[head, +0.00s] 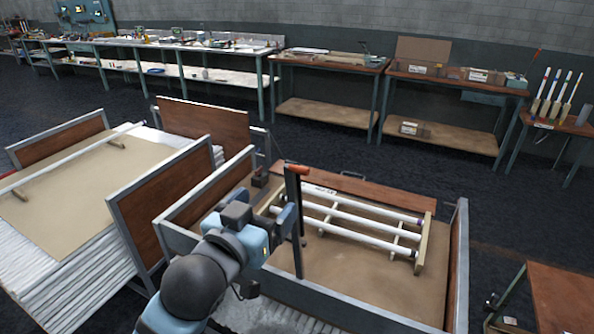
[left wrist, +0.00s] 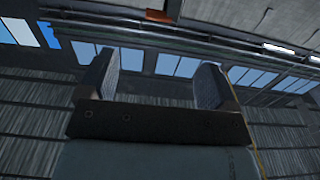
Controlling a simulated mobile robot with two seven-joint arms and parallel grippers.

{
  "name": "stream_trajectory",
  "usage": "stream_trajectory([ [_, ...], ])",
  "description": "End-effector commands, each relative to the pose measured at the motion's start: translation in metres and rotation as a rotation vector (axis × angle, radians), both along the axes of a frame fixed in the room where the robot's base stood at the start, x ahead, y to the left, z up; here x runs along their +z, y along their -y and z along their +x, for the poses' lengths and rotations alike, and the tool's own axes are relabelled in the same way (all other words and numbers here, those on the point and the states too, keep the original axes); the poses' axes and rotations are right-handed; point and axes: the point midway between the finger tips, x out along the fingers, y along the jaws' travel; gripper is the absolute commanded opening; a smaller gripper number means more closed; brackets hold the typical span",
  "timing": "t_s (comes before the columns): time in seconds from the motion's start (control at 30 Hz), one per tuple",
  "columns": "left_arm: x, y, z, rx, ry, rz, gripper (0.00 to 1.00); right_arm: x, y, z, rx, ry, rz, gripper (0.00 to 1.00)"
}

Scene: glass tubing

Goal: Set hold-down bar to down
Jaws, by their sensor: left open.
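The hold-down bar appears to be the dark upright bar (head: 296,230) with an orange-red tip (head: 297,169), at the left part of the framed crate (head: 459,265). It stands about vertical. My left gripper (head: 284,218) is close beside it, to its left in the head view; whether they touch I cannot tell. In the left wrist view my left gripper (left wrist: 155,78) is open, with nothing between its two fingers. An orange-red patch at the top of that view may be the bar's tip (left wrist: 158,16). White glass tubes (head: 352,215) lie on a wooden rack in the crate. My right gripper is not in view.
A stack topped by a brown sheet (head: 75,200), with a long white tube across it, stands at the left between framed panels. Benches (head: 330,65) line the back wall. A wooden table (head: 562,305) is at the lower right. Dark floor lies between crate and benches.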

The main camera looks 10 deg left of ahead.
Motion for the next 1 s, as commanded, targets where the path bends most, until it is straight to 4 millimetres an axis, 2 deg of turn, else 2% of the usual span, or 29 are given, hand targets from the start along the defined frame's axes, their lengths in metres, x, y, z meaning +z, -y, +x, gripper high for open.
stream_trajectory([
  [0.4, 0.002, 0.026, 0.081, 0.0, -0.001, 0.001, 0.84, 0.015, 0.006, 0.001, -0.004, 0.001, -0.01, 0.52],
  [0.53, 0.001, 0.033, 0.101, 0.0, -0.001, 0.001, 0.84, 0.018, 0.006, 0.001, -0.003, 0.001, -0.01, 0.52],
  [0.73, 0.0, 0.038, 0.118, 0.0, -0.002, 0.001, 0.84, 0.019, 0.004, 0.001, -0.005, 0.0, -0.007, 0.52],
  [1.0, -0.001, 0.039, 0.121, 0.0, -0.001, 0.0, 0.84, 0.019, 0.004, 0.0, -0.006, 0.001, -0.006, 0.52],
])
